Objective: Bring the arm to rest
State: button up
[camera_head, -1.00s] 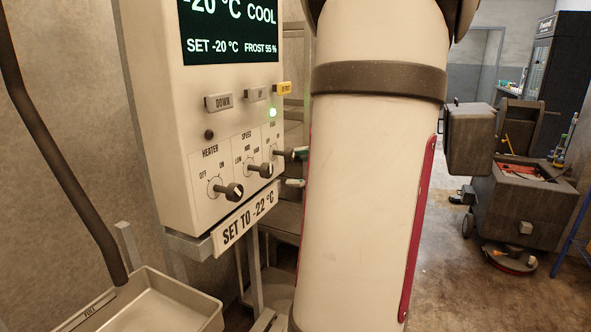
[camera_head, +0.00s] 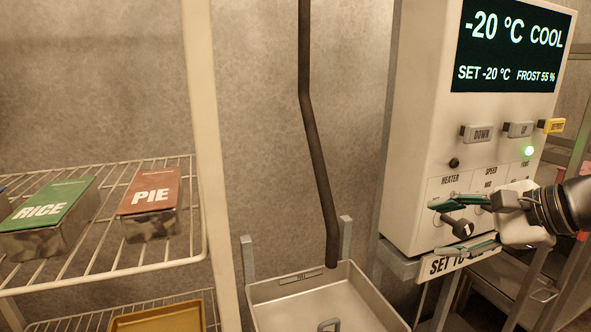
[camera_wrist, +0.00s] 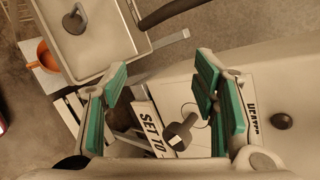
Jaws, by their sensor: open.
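My gripper (camera_head: 447,227) is at the right of the head view, in front of the lower part of the control panel (camera_head: 415,130). Its green-padded fingers are apart, one above and one below the dark heater knob (camera_head: 462,228). Nothing is held between them. In the wrist view the open fingers of my gripper (camera_wrist: 160,75) show, with the heater knob (camera_wrist: 180,134) nearer the right finger. I cannot tell whether a finger touches the knob. The display (camera_head: 510,45) reads -20 °C COOL, SET -20 °C, FROST 55 %.
A sign (camera_head: 440,265) hangs below the panel, partly hidden by my gripper. A metal basin (camera_head: 375,290) stands below left, under a dark pipe (camera_head: 318,150). Wire shelves (camera_head: 100,255) at left hold a RICE box (camera_head: 45,210) and a PIE box (camera_head: 150,195).

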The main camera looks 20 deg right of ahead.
jog(key=s+a+n+g+p, duration=0.1)
jog(key=s+a+n+g, duration=0.25)
jog(key=a, duration=0.35)
jog(key=s+a+n+g+p, duration=0.1)
jog(key=s+a+n+g, duration=0.1)
jog(key=a+n, duration=0.4)
jog(key=s+a+r+n+h+p, duration=0.2)
jog(key=s+a+n+h+p, duration=0.1)
jog(key=s+n, duration=0.6)
jog(key=shift+s+a+r+n+g+h, duration=0.15)
jog(key=shift+a+r+n+g+h, duration=0.2)
jog(key=shift+a+n+h, duration=0.5)
jog(key=shift+a, duration=0.1)
